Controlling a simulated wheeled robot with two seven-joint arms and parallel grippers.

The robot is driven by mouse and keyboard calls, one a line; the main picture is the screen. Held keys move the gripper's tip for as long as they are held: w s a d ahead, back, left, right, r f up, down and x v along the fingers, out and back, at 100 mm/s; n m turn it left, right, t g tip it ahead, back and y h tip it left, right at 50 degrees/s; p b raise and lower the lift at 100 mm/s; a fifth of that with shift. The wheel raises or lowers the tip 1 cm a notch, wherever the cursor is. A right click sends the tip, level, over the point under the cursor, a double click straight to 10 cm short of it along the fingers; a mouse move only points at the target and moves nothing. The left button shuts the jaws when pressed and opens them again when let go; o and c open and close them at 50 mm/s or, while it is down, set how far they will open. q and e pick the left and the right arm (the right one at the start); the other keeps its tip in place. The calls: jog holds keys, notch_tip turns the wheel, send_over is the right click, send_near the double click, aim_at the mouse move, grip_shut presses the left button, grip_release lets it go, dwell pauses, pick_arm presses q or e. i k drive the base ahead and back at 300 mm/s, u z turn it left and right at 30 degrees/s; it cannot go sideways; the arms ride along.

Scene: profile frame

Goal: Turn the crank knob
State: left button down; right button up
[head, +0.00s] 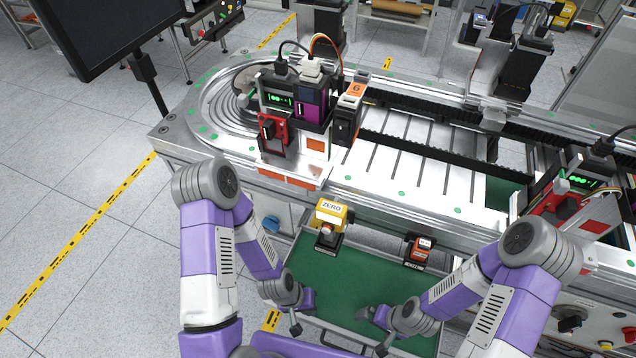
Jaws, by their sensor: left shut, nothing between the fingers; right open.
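No part is clearly recognisable as a crank knob in the head view. Knob-like candidates are a black rotary knob (570,324) on the panel at the lower right and small parts on a yellow block marked ZERO (331,212). The block stands at the back left of a green tray (345,275). My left gripper (295,328) is shut and empty over the tray's left front edge. My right gripper (373,332) is open and empty over the tray's front middle. Both grippers are apart from the block and the black knob.
A small orange and black device (419,248) stands at the tray's back right. Behind is a conveyor line (400,190) with a black, red and magenta module (300,105). A dark monitor (110,30) stands at the upper left. The floor on the left is clear.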

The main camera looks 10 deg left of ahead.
aim_at(571, 317)
jog(key=z, duration=0.55)
jog(key=k, duration=1.3)
jog(key=z, duration=1.15)
jog(key=i, duration=1.35)
jog(key=u, duration=0.75)
